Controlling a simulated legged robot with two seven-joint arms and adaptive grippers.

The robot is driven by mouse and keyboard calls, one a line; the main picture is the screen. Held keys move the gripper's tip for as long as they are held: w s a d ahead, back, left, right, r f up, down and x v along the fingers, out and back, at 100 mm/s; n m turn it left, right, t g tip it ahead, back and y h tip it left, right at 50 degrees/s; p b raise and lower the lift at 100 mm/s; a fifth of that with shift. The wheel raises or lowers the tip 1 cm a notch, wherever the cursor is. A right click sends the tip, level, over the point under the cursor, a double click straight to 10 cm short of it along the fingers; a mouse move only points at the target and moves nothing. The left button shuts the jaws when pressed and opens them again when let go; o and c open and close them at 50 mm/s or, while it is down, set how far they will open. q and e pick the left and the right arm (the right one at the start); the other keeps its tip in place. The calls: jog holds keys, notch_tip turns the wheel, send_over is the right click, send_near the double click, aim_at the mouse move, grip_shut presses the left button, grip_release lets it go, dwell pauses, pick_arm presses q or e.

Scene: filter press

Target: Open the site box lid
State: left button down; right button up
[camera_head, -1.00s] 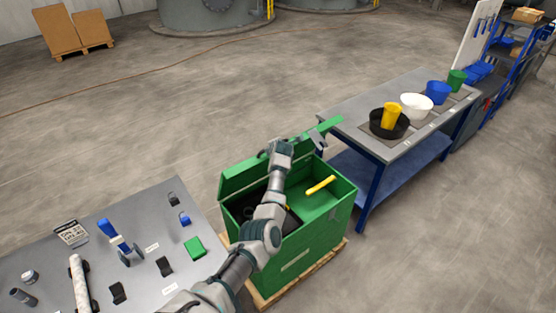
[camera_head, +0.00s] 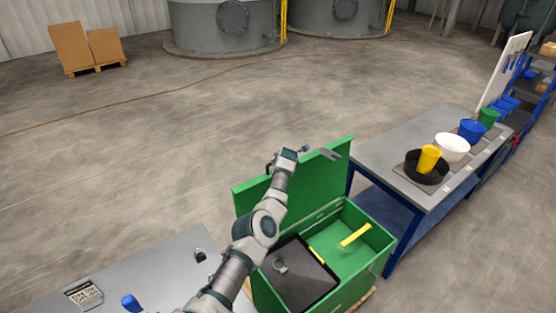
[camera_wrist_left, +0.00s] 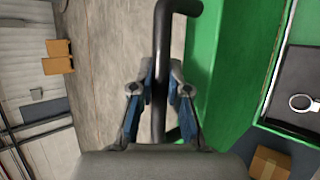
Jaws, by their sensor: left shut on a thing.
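The green site box (camera_head: 357,285) stands at the lower middle of the head view. Its green lid (camera_head: 318,185) is raised and stands roughly upright along the far side, and the inside shows. My left gripper (camera_wrist_left: 160,90) is shut on the black bar handle (camera_wrist_left: 161,50) of the lid, with a finger on each side of the bar. In the head view this gripper (camera_head: 286,158) is at the lid's top edge, its fingers largely hidden. The green lid (camera_wrist_left: 217,75) is just right of the handle in the wrist view. My right gripper is not in view.
Inside the box are a dark tray (camera_head: 304,287) with a round grey piece, and a yellow bar (camera_head: 355,236). A bench (camera_head: 391,158) with several tubs stands close to the right. A grey table (camera_head: 150,270) is at lower left. The floor behind the lid is clear.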

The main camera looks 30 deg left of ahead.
pick_arm(q)
jog(key=shift+d, duration=0.5)
jog(key=shift+s+d+r, duration=0.15)
jog(key=shift+d+r, duration=0.05)
jog(key=c, duration=1.2)
grip_release()
jog(key=shift+a+f, duration=0.1)
jog(key=shift+a, duration=0.05)
jog(key=shift+o, duration=0.3)
jog(key=shift+w+a+f, duration=0.15)
jog(key=shift+w+a, duration=0.1)
jog(key=shift+a, duration=0.2)
jog(key=shift+s, duration=0.15)
jog(key=shift+d+r, duration=0.35)
jog(key=shift+d, duration=0.05)
jog(key=shift+s+d+r, duration=0.1)
jog(key=shift+d+r, duration=0.25)
jog(key=shift+r, duration=0.2)
jog(key=shift+s+d+r, duration=0.1)
jog(key=shift+s+d, duration=0.05)
jog(key=shift+s, duration=0.15)
jog(key=v, duration=0.9)
jog(key=shift+s+a, duration=0.2)
jog(key=shift+s, duration=0.25)
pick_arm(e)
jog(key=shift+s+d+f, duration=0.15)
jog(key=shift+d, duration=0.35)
